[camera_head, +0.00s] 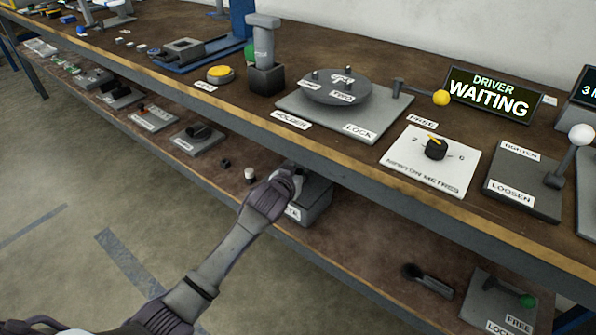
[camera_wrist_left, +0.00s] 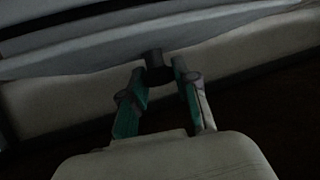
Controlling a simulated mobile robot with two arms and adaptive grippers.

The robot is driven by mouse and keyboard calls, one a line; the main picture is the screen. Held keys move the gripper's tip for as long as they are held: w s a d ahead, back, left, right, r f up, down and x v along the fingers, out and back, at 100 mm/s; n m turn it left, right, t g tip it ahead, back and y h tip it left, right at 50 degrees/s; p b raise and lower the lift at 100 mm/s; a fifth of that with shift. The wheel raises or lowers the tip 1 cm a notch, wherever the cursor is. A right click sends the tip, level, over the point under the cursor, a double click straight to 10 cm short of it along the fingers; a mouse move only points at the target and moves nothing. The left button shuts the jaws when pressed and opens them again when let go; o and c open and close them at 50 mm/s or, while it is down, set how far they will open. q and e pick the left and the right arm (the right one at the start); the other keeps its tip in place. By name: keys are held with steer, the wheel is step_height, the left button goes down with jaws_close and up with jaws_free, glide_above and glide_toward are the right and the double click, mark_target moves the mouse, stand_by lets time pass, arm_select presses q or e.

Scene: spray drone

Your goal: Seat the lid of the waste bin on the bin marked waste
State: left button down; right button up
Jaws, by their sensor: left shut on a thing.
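The grey waste bin (camera_head: 318,198) stands on the lower shelf, under the bench edge. Its label is partly hidden, with only the last letters showing. My left gripper (camera_head: 287,178) reaches in from the left to the top of the bin, and its fingertips are partly hidden there. In the left wrist view, the fingers (camera_wrist_left: 158,68) are shut on a small dark knob (camera_wrist_left: 153,60), which appears to be the lid's. The lid's plate is hard to make out, and I cannot tell whether it rests flat on the bin. My right gripper is not in view.
The upper bench edge (camera_head: 330,163) hangs close above the bin. A small white-topped part (camera_head: 250,175) and a small black block (camera_head: 225,163) stand left of it on the lower shelf (camera_head: 345,250). A dark brush-like tool (camera_head: 428,280) lies to the right.

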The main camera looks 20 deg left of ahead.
arm_select(q)
steer(key=shift+r+p, duration=0.1)
steer(key=shift+p, duration=0.25)
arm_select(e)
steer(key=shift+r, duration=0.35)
arm_select(q)
steer(key=shift+f, duration=0.45)
stand_by(1.2)
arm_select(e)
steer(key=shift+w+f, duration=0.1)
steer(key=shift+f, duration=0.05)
arm_select(q)
steer(key=shift+f, duration=0.1)
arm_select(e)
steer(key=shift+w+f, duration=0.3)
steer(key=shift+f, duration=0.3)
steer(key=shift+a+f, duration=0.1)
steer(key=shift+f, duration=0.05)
arm_select(q)
steer(key=c, duration=0.8)
jaws_free()
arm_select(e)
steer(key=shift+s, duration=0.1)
